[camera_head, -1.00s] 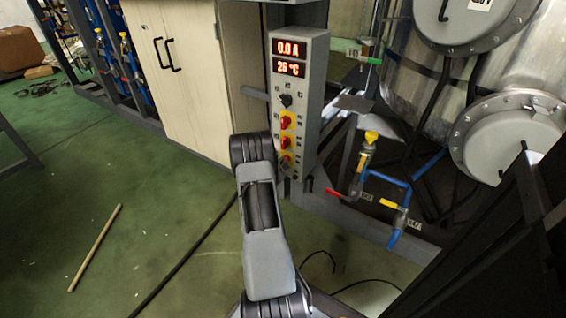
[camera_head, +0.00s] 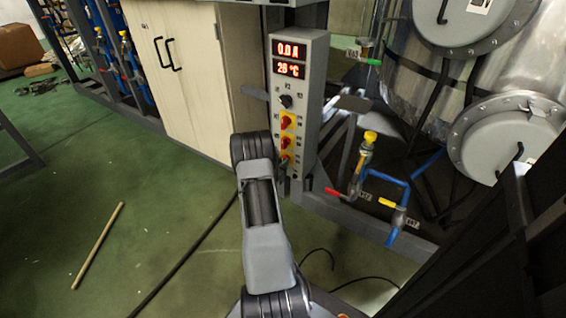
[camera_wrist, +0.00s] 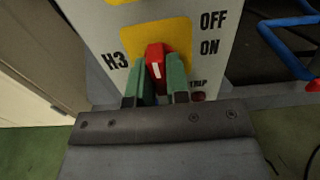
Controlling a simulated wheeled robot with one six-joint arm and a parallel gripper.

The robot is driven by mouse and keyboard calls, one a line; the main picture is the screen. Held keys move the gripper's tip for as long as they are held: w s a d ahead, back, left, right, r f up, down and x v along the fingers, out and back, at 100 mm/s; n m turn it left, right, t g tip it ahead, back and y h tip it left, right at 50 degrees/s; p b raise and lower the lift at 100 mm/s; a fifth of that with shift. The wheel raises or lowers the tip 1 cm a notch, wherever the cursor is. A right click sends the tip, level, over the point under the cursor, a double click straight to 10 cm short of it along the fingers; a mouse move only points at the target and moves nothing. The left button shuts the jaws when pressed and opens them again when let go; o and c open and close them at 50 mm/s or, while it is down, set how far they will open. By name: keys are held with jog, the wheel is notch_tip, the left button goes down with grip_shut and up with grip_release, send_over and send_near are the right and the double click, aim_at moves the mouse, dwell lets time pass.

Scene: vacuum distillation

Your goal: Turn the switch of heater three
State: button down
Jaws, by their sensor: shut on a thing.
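The heater three switch is a red knob (camera_wrist: 155,58) with a white mark, on a yellow plate (camera_wrist: 183,32) labelled H3, with OFF, ON and TRIP printed to its right. In the wrist view the knob looks slightly tilted. My gripper (camera_wrist: 158,82) has its green fingers on either side of the knob and is shut on it. In the head view the grey control panel (camera_head: 313,95) stands upright, and my own arm partly hides its lower end, where the gripper is.
Two more red switches on yellow plates (camera_head: 287,121) and a black knob (camera_head: 286,101) sit on the panel. A beige cabinet (camera_head: 180,75) stands left. Valves with blue pipes (camera_head: 385,180) and a metal tank (camera_head: 505,75) are at right. Green floor lies open at left.

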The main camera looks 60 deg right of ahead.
jog(key=shift+a+f, duration=0.1)
jog(key=shift+f, duration=0.05)
jog(key=c, duration=1.4)
grip_release()
jog(key=o, duration=0.3)
jog(key=a+p, duration=0.3)
jog(key=a, duration=1)
jog(key=shift+a+p, duration=0.35)
jog(key=shift+p, duration=0.05)
